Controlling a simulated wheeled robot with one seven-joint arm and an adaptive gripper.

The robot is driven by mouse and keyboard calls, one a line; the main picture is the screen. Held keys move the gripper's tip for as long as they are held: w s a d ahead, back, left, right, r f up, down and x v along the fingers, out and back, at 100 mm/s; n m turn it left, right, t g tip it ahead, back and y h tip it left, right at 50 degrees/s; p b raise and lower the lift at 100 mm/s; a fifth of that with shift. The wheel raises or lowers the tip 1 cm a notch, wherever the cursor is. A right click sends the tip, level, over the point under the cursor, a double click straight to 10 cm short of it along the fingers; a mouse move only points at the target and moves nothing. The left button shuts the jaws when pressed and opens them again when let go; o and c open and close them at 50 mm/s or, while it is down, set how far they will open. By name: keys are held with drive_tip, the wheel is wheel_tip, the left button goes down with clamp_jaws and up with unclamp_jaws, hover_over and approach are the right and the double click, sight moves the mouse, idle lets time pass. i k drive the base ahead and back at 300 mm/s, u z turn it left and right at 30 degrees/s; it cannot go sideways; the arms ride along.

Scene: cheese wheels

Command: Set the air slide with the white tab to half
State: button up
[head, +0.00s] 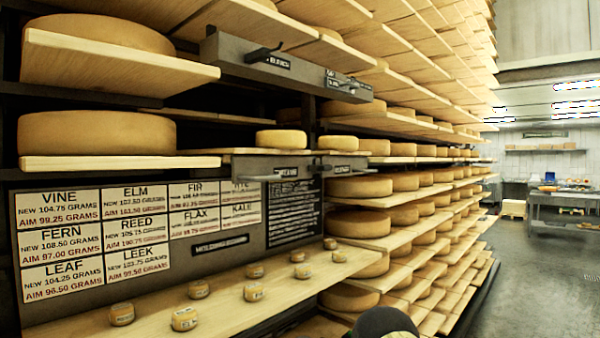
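I cannot make out a white tab on any slide from here. An upper grey bar (300,72) sticks out from the rack, with a dark lever (264,52) and small black label plates whose lettering is too small to read surely. A lower grey bar (252,168) crosses at mid height, with more small dark fittings and a black label (286,172). Which of these is the air slide, and its setting, I cannot tell. My gripper is not in view; only a dark rounded part, probably of my arm, shows at the bottom edge.
Wooden shelves with cheese wheels (97,133) fill the left and middle. The aisle floor (540,285) at right is clear, with a steel table (565,200) beyond.

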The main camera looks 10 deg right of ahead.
sight(332, 84)
drive_tip(key=u, duration=0.05)
drive_tip(key=k, duration=0.35)
drive_tip(key=z, duration=0.75)
drive_tip(key=i, duration=1.2)
drive_tip(key=u, duration=0.7)
